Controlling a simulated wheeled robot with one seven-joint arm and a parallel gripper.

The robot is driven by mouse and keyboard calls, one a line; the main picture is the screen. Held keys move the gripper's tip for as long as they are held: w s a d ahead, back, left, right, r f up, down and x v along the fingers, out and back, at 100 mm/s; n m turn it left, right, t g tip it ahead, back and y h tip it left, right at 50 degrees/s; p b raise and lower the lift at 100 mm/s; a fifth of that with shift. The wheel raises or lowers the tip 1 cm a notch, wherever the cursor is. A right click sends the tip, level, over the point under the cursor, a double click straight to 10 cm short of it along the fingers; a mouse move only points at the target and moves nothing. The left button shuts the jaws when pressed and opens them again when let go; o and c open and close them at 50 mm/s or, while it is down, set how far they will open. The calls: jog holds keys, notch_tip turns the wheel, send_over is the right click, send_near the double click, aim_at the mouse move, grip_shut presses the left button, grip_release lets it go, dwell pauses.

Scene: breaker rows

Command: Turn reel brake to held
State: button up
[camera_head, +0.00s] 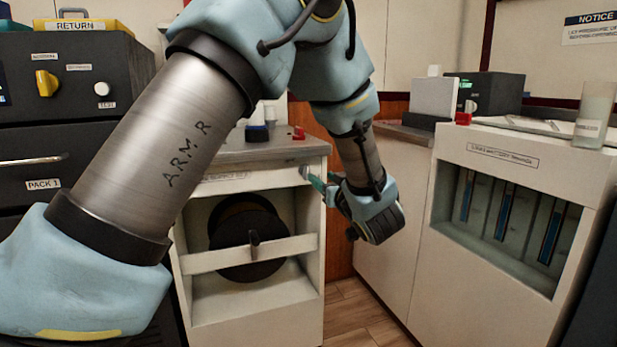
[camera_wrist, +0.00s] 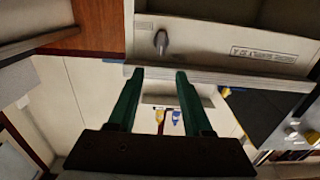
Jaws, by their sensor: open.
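The reel cabinet (camera_head: 312,290) is pale, with a black reel (camera_head: 226,224) behind a crossbar in its opening. A small grey lever (camera_head: 304,172) sits at the upper right of its front; I take it for the reel brake. In the wrist view the lever (camera_wrist: 161,41) shows on the pale panel, beside a label (camera_wrist: 265,53) too small to read. My gripper (camera_head: 316,180) is just right of the lever in the head view. In the wrist view its green fingers (camera_wrist: 160,75) are open and empty, with the lever ahead between their lines. Contact is not visible.
A pale cabinet (camera_head: 510,157) with a recessed bay stands right; a dark PACK 1 unit (camera_head: 90,137) is left. Wooden floor shows between cabinets.

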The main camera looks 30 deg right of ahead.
aim_at(308, 168)
jog(key=w, duration=0.7)
jog(key=w+d, duration=0.1)
jog(key=w, duration=0.2)
jog(key=shift+w+d+b, duration=0.1)
jog(key=shift+w+b, duration=0.05)
jog(key=shift+b, duration=0.15)
jog(key=c, duration=0.7)
grip_shut()
